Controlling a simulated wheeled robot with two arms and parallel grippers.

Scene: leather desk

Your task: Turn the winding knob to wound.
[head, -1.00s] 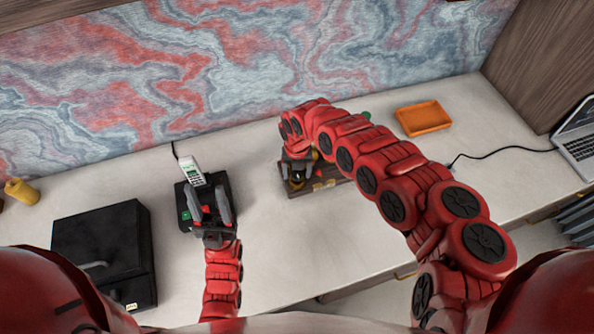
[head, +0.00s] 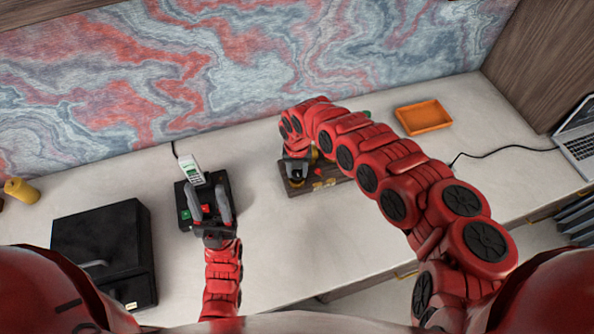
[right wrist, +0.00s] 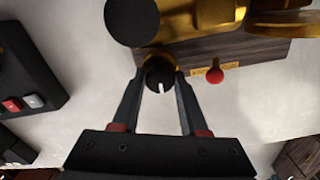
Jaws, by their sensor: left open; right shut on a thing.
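The winding knob (right wrist: 160,74) is a small black round knob with a white line. It sits at the front edge of a wooden base (right wrist: 270,55) that carries brass parts. In the right wrist view the white line points down toward my gripper's palm. My right gripper (right wrist: 161,80) is shut on the knob, one finger on each side. In the head view my right gripper (head: 298,172) is at the left end of the wooden base (head: 335,182), and its wrist hides the knob. My left gripper (head: 208,202) is open above a black device (head: 186,214).
A red knob (right wrist: 214,76) is beside a small yellow plate (right wrist: 198,71), right of the winding knob. A white handset (head: 191,169) stands by the black device. A black box (head: 105,250) is at left; an orange tray (head: 424,117) at back right. Desk between is clear.

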